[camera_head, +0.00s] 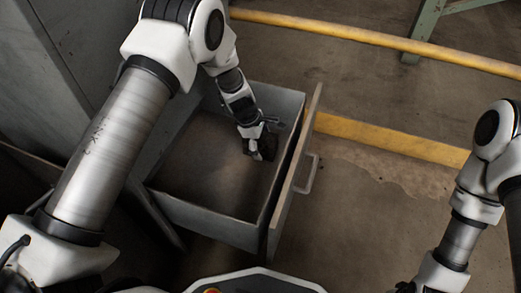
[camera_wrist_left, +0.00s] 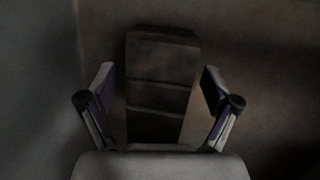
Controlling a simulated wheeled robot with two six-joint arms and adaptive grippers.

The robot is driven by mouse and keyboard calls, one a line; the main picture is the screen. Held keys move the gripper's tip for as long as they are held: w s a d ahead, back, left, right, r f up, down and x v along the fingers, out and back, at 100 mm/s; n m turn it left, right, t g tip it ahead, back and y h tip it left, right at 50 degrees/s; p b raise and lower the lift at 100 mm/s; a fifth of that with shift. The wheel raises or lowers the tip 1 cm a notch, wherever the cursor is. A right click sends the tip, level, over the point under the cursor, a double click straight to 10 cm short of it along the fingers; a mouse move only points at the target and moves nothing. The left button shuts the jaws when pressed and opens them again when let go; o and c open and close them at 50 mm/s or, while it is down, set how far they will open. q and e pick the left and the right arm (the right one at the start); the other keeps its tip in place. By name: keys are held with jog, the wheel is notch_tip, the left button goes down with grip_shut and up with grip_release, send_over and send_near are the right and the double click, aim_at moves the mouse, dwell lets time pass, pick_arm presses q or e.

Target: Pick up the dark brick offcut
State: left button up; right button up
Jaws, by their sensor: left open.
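The dark brick offcut (camera_wrist_left: 158,72) shows in the left wrist view as a dark brown block with grooves across it, inside the open drawer (camera_head: 208,222). My left gripper (camera_wrist_left: 158,108) is open, with one finger on each side of the offcut and a visible gap at each side. In the head view my left gripper (camera_head: 262,150) reaches down into the drawer near its right side. There the offcut is mostly hidden by the gripper, and I cannot tell its outline. My right gripper is not in view; only part of the right arm shows at the right edge.
The drawer's walls surround my left gripper, and its front panel (camera_head: 290,190) with a handle (camera_head: 311,174) stands close on the right. The rest of the drawer floor looks bare. Yellow floor bars (camera_head: 390,139) lie beyond it. Open floor lies right of the drawer.

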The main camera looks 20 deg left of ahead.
pick_arm(q)
jog(key=shift+d+f, duration=0.15)
jog(key=shift+f, duration=0.3)
jog(key=shift+f, duration=0.25)
jog(key=c, duration=1.6)
